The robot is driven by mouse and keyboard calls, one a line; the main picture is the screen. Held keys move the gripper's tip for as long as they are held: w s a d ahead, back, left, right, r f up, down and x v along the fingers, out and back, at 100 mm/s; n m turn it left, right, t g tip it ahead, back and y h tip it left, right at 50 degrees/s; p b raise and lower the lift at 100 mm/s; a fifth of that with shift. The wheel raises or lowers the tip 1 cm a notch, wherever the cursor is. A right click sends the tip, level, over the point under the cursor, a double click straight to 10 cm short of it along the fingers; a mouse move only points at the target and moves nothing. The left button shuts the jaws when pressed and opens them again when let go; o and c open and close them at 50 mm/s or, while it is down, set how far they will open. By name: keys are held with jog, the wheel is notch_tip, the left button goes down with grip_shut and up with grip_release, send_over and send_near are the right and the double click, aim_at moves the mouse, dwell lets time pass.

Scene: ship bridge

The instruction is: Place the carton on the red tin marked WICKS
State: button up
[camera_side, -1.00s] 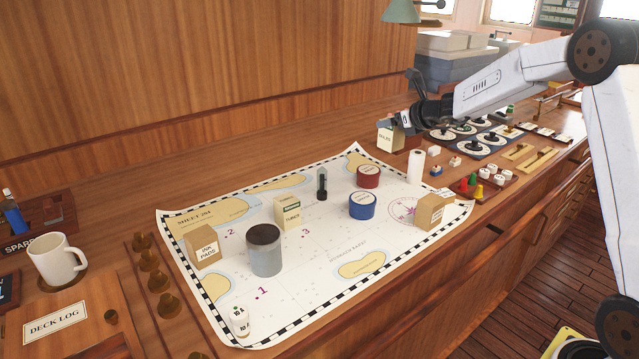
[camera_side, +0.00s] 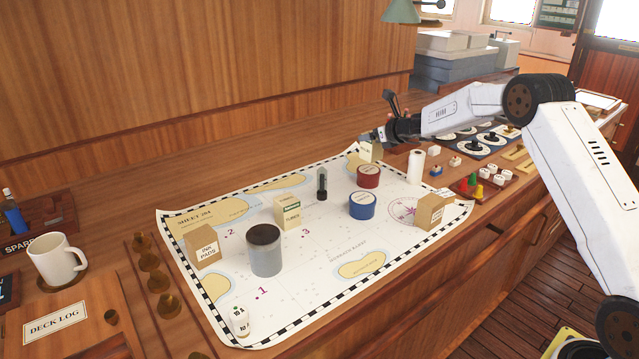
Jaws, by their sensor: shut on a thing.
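My gripper (camera_side: 374,138) is shut on a small cream and tan carton (camera_side: 368,153), which hangs below the fingertips. The carton appears just above and behind the red tin in the picture, and I cannot tell its exact height. The short round red tin (camera_side: 368,177) stands upright on the chart with its top bare. Its pale label is too small to read. My fingers cover part of the carton's top.
A blue tin (camera_side: 362,206), a dark slim bottle (camera_side: 322,184) and a TUBES carton (camera_side: 288,212) stand near the red tin. A white roll (camera_side: 416,167) and a tan box (camera_side: 430,211) are to the right. A grey can (camera_side: 265,250) stands at the chart's front left.

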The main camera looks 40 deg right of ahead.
aim_at(371, 146)
jog(key=shift+w+f, duration=0.1)
jog(key=shift+w+f, duration=0.25)
jog(key=shift+f, duration=1.55)
jog(key=shift+f, duration=0.15)
jog(key=o, duration=1.2)
jog(key=shift+s+r, duration=0.1)
jog(key=shift+r, duration=0.1)
jog(key=shift+s+r, duration=0.1)
jog(key=v, duration=1.1)
jog(key=shift+s, duration=0.3)
